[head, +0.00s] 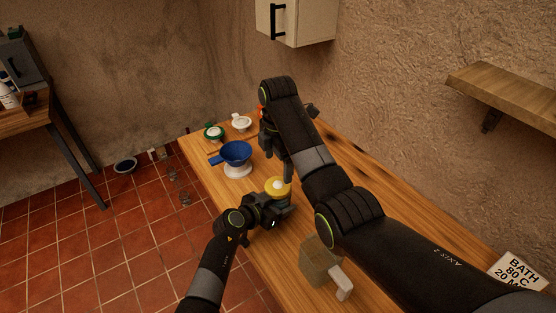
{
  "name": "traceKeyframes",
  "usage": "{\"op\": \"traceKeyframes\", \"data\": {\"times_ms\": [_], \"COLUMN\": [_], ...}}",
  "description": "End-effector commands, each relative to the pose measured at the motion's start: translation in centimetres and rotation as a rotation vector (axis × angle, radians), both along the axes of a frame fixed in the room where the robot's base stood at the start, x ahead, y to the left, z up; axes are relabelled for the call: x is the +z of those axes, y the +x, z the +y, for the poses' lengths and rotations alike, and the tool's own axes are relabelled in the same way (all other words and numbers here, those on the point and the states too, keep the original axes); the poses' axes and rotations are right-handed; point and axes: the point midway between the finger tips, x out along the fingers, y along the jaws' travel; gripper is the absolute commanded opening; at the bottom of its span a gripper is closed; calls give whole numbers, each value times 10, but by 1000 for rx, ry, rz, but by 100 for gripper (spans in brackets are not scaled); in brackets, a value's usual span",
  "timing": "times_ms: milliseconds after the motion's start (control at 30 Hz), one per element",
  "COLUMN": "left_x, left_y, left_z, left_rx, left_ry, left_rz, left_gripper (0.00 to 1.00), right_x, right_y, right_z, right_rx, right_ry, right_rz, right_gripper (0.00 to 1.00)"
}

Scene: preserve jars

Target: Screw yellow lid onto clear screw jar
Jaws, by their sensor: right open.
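The yellow lid (278,186) lies flat, with a pale spot at its centre, near the middle of the wooden table. My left gripper (279,207) is low at the lid's near side. Its fingers are dark and small here, so I cannot tell whether they are closed on anything. The clear screw jar cannot be made out; the lid and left gripper cover the spot beneath. My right gripper (277,157) is open, pointing down above and beyond the lid, apart from it. My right arm hides part of the table behind.
A blue funnel (235,152) sits over a white vessel on the wooden table (212,178). A brownish block (319,262) and a sign (523,270) are nearer.

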Motion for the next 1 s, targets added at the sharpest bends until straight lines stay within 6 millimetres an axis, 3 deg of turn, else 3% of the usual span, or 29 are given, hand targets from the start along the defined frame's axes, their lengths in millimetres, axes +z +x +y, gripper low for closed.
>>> {"op": "traceKeyframes", "data": {"times_ms": [200,633,1000], "left_x": [-1,-1,-1], "left_y": [0,0,0], "left_z": [0,0,0], "left_rx": [0,0,0], "left_ry": [1,1,1], "left_rz": [1,1,1], "left_gripper": [4,4,4], "right_x": [1,-3,-55], "right_y": [0,0,-1], "right_z": [0,0,0], "right_rx": [104,110,108], "right_ry": [0,0,-1], "right_rz": [0,1,4], "right_gripper": [84,84,84]}}
